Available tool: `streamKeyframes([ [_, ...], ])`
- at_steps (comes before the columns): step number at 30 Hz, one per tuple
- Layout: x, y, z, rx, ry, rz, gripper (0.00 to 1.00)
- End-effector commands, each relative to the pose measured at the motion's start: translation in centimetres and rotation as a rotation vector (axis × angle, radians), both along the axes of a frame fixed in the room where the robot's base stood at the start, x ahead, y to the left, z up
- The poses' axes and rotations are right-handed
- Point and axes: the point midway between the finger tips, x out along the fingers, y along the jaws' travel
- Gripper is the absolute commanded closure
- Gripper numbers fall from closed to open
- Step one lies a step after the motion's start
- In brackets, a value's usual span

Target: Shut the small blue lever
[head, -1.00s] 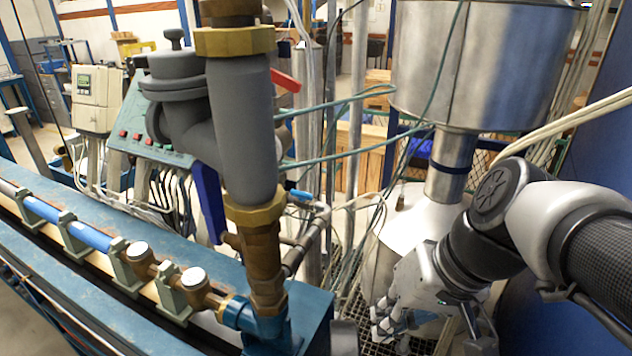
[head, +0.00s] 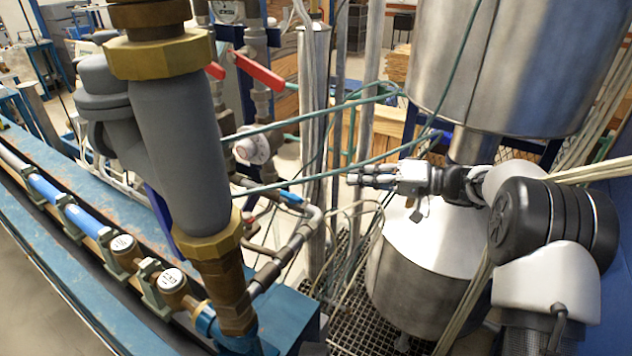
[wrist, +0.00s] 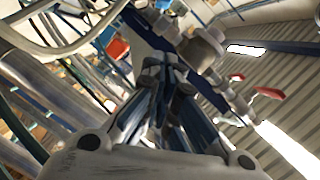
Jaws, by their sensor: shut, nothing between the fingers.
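The small blue lever (head: 291,197) shows in the head view on a thin pipe, right of the big grey valve body. It lies slanted near the pipe's bend; I cannot tell exactly how far it is turned. My gripper (head: 352,179) is shut and empty. Its fingers point left in the head view, to the right of the lever and apart from it in the picture, with upright pipes between them. In the wrist view my fingers fill the lower middle, and I cannot make out the small blue lever there.
A grey valve body (head: 182,130) with brass nuts stands at left. Red levers (head: 258,72) sit behind it. Green hoses (head: 330,115) cross between the pipes and my arm. A steel tank (head: 425,265) stands below my gripper, and a metal vessel (head: 500,65) hangs above.

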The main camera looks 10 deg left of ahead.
Motion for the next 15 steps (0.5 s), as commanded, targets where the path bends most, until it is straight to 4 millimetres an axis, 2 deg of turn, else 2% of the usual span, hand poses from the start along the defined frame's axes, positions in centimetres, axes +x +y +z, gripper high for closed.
streamKeyframes([
  [5,0.4,1.3,-0.3,0.013,-0.009,0.000,1.00],
  [15,1.2,8.2,-1.3,0.012,-0.006,0.003,1.00],
])
